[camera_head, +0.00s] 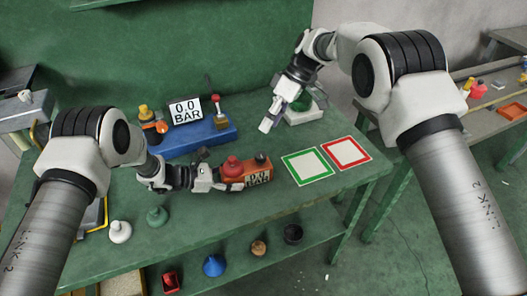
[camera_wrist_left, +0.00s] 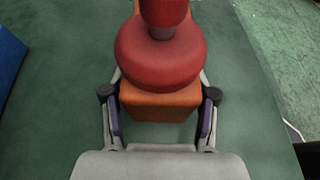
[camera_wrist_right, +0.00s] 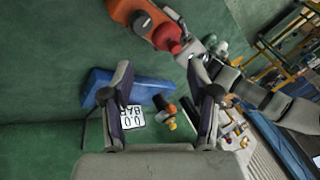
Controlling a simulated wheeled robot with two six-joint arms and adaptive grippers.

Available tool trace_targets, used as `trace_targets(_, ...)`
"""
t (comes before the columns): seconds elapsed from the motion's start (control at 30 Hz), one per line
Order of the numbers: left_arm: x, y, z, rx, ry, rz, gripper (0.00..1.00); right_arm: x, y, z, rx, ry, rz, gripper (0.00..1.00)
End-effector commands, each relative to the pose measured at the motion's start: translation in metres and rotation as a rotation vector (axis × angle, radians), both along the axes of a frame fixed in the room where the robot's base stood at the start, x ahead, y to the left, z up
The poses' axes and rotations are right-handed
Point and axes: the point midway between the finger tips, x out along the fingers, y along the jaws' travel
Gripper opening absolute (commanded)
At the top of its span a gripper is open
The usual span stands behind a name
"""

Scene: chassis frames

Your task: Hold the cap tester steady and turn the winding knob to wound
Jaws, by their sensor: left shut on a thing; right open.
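The orange cap tester (camera_head: 233,172) lies on the green bench, with a red round knob-like part (camera_head: 232,163) and a smaller dark knob (camera_head: 261,157) on top. Its display faces the front. My left gripper (camera_head: 222,184) is shut on its left end; the left wrist view shows fingers on both sides of the orange body (camera_wrist_left: 158,108) below the red part (camera_wrist_left: 160,55). My right gripper (camera_head: 275,113) is open and empty, behind and right of the tester, above the bench. The right wrist view shows the tester's dark knob (camera_wrist_right: 142,22) beyond the fingers. I cannot read the knob's setting.
A blue base (camera_head: 203,137) with a 0.0 BAR display (camera_head: 185,110) stands at the back. Green-framed (camera_head: 307,167) and red-framed (camera_head: 346,153) squares lie on the right. A white cap (camera_head: 120,231) and green cap (camera_head: 157,215) stand front left.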

Motion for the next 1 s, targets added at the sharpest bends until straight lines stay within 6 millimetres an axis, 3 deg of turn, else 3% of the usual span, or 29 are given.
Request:
trace_targets(0.1, -0.001, 0.0, -0.002, 0.002, 0.003, 0.0, 0.07, 0.001, -0.007, 0.0, 0.122, -0.154, 0.27, 0.6)
trace_targets(0.3, -0.001, 0.0, -0.002, 0.002, 0.003, -0.001, 0.07, 0.005, -0.024, -0.001, 0.313, -0.419, 0.628, 0.6)
trace_targets(0.43, -0.001, 0.0, -0.002, 0.002, 0.003, -0.001, 0.07, 0.011, -0.052, -0.01, 0.395, -0.487, 0.621, 0.6)
trace_targets(0.53, -0.001, 0.0, -0.002, 0.002, 0.003, -0.001, 0.07, 0.01, -0.06, -0.02, 0.401, -0.477, 0.596, 0.6)
trace_targets(0.67, -0.001, 0.0, -0.002, 0.002, 0.003, -0.001, 0.07, 0.007, -0.047, -0.033, 0.4, -0.474, 0.598, 0.6)
trace_targets(1.0, -0.001, 0.0, -0.002, 0.002, 0.003, 0.0, 0.07, -0.007, 0.007, -0.089, 0.398, -0.473, 0.598, 0.6)
